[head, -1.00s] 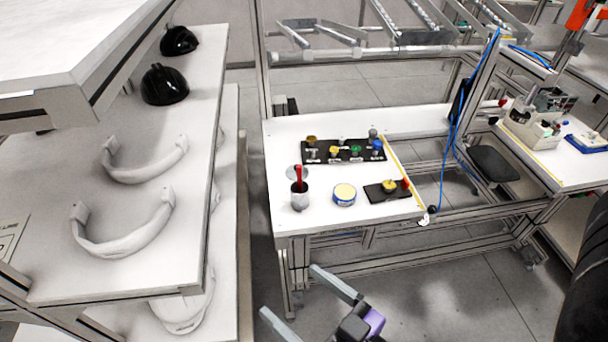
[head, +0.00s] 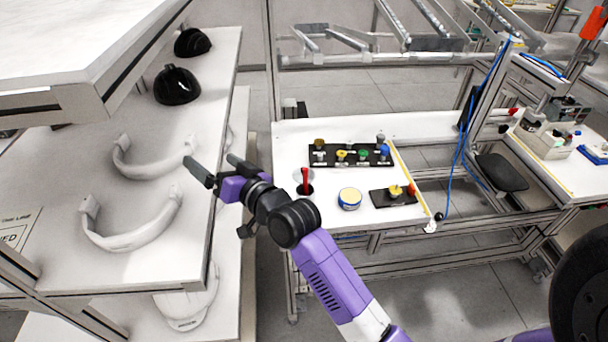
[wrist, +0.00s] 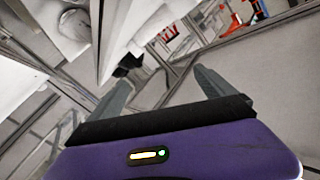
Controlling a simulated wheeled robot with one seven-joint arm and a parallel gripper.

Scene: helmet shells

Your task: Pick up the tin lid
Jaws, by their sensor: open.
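A grey round disc (head: 296,176), which looks like the tin lid, lies on the white table behind a tin holding a red-handled tool (head: 305,181). My gripper (head: 217,166) is open and empty, raised to the left of the table in front of the shelf edge. Its two fingers stand apart in the wrist view (wrist: 162,85); no lid shows there.
A black tray (head: 350,155) with several coloured knobs sits at the back of the table (head: 425,127). A smaller black plate (head: 392,197) is at the right. The left shelf (head: 212,220) bears white curved bands and black helmet shells (head: 177,86), close to my gripper.

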